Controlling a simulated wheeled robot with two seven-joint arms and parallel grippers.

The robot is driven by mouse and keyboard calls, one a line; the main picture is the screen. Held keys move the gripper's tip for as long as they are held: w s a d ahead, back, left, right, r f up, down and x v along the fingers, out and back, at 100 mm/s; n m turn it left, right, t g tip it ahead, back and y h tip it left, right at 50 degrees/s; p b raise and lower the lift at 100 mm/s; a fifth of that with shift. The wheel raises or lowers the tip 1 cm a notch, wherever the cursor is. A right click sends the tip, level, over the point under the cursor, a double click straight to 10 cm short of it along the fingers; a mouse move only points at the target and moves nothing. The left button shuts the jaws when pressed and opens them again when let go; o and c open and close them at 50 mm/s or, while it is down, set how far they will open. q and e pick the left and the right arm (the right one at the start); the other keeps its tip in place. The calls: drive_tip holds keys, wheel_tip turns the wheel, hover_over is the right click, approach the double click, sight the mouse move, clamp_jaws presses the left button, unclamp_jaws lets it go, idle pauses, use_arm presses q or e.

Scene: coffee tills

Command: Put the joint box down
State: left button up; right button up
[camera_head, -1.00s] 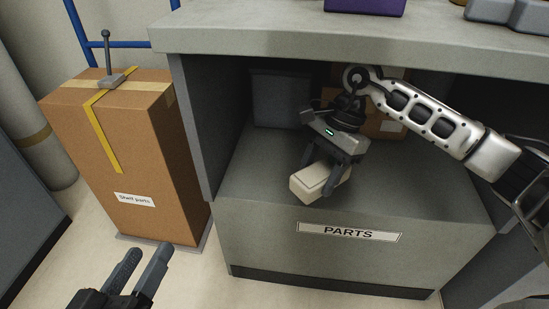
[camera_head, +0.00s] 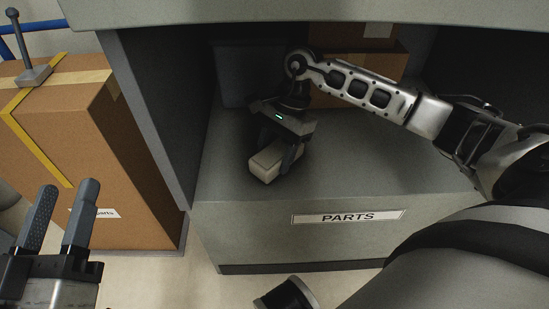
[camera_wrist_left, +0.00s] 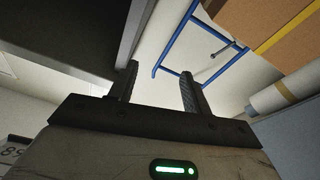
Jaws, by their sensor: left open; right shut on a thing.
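The joint box (camera_head: 268,164) is a small cream block at the front of the shelf inside the counter. My right gripper (camera_head: 279,158) is shut on it from above. The box is at or just above the shelf floor (camera_head: 340,165); I cannot tell whether it touches. My left gripper (camera_head: 62,212) is open and empty at the lower left, in front of the cardboard box. Its two fingers also show in the left wrist view (camera_wrist_left: 158,90), apart with nothing between them.
The shelf front bears a PARTS label (camera_head: 347,217). A dark grey bin (camera_head: 235,75) and cardboard boxes (camera_head: 375,75) stand at the back. A tall cardboard box (camera_head: 130,150) with a lever on top (camera_head: 30,72) stands left. The shelf's right part is clear.

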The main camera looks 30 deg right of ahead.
use_arm(q)
drive_tip(key=shift+w+r+m, duration=0.1)
drive_tip(key=shift+r+m, duration=0.2)
drive_tip(key=shift+r, duration=0.05)
use_arm(e)
drive_tip(key=shift+f, duration=0.45)
drive_tip(key=shift+f, duration=0.1)
use_arm(q)
drive_tip(key=shift+r+t+h, duration=0.25)
drive_tip(key=shift+t+h, duration=0.05)
use_arm(e)
drive_tip(key=o, duration=1)
